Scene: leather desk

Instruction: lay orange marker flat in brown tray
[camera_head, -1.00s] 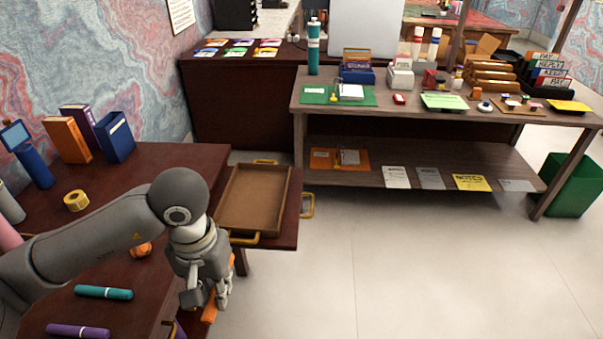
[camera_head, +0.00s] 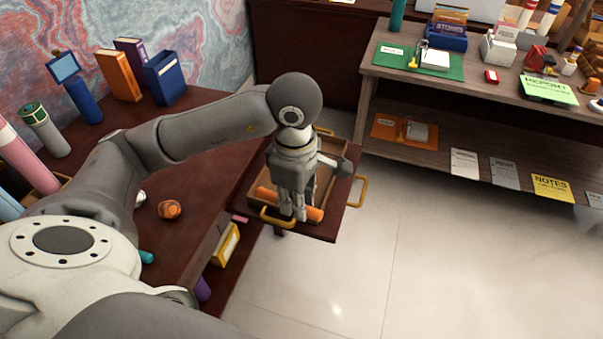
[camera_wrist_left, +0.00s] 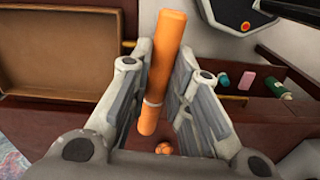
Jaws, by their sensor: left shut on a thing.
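The orange marker (camera_head: 314,213) is a thick orange cylinder, lying roughly level across the near end of the brown tray (camera_head: 325,187) in the head view. My left gripper (camera_head: 291,207) points down and is shut on the marker, hiding its middle. In the left wrist view the marker (camera_wrist_left: 165,70) runs between the two fingers of my left gripper (camera_wrist_left: 160,85), with a pale ring near its lower end. The tray (camera_wrist_left: 70,88) shows there to the left, its bare floor empty. The marker appears held above the tray's near end; its exact height cannot be told. My right gripper is not in view.
The tray has yellow handles (camera_head: 278,218) and sits on a dark ledge beside the desk. A small orange ball-like thing (camera_head: 169,209) lies on the dark red desk (camera_head: 205,150). A shelf table (camera_head: 480,110) stands behind right; the floor between is clear.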

